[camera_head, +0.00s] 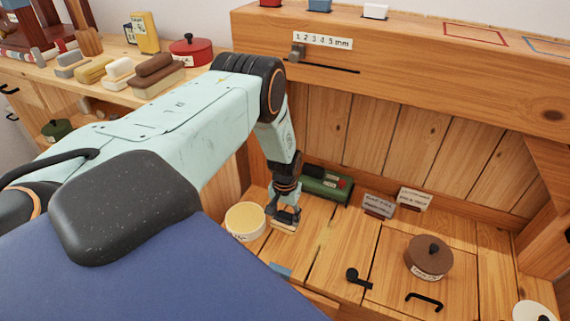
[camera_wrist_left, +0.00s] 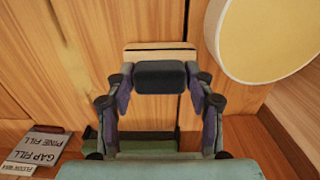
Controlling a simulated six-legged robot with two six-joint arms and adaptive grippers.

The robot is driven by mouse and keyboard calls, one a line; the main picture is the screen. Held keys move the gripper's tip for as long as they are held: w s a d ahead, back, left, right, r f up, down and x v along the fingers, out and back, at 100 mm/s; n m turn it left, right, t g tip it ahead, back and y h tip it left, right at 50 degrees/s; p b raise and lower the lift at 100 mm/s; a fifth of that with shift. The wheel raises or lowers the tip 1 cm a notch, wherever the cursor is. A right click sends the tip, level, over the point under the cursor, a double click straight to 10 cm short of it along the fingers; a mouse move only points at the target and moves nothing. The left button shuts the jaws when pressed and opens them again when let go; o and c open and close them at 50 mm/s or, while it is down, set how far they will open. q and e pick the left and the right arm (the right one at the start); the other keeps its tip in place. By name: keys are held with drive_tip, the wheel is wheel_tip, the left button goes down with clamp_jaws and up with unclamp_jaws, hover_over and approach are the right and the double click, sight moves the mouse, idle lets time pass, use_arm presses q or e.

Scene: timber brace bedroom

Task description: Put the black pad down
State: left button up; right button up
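The black pad (camera_wrist_left: 160,76) is a small dark block with rounded edges. In the left wrist view it sits between the two fingertips of my left gripper (camera_wrist_left: 161,84), which touch its two ends. In the head view my left gripper (camera_head: 286,214) points down, low over the wooden worktop, and the pad is hard to make out among the dark fingers. A pale wooden strip (camera_wrist_left: 160,47) with a dark line shows just beyond the pad; I cannot tell whether the pad touches it. My right gripper is not in view.
A cream round tub (camera_head: 245,222) stands close left of the gripper. A green box (camera_head: 325,184) lies behind it. Label cards (camera_head: 379,206) and a brown lidded pot (camera_head: 429,257) are to the right. A black latch (camera_head: 352,278) is on the worktop. Bare boards lie between.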

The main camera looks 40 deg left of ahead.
sight(285, 214)
use_arm(q)
drive_tip(key=o, duration=0.4)
drive_tip(key=shift+c, duration=0.2)
drive_tip(key=shift+r, duration=0.15)
drive_tip(key=shift+r+p, duration=0.35)
drive_tip(key=shift+p, duration=0.1)
wheel_tip(285, 214, up, 11)
drive_tip(key=p, duration=0.6)
drive_tip(key=s+d+f+m, duration=0.2)
drive_tip(key=s+d+f, duration=0.2)
drive_tip(key=s+d, duration=0.85)
drive_tip(key=s+d+r, duration=0.2)
drive_tip(key=s+d, duration=0.1)
drive_tip(key=s, duration=0.6)
drive_tip(key=s+d+r+m, duration=0.1)
drive_tip(key=s+d+r, duration=0.2)
drive_tip(key=s, duration=0.5)
drive_tip(key=shift+s, duration=0.4)
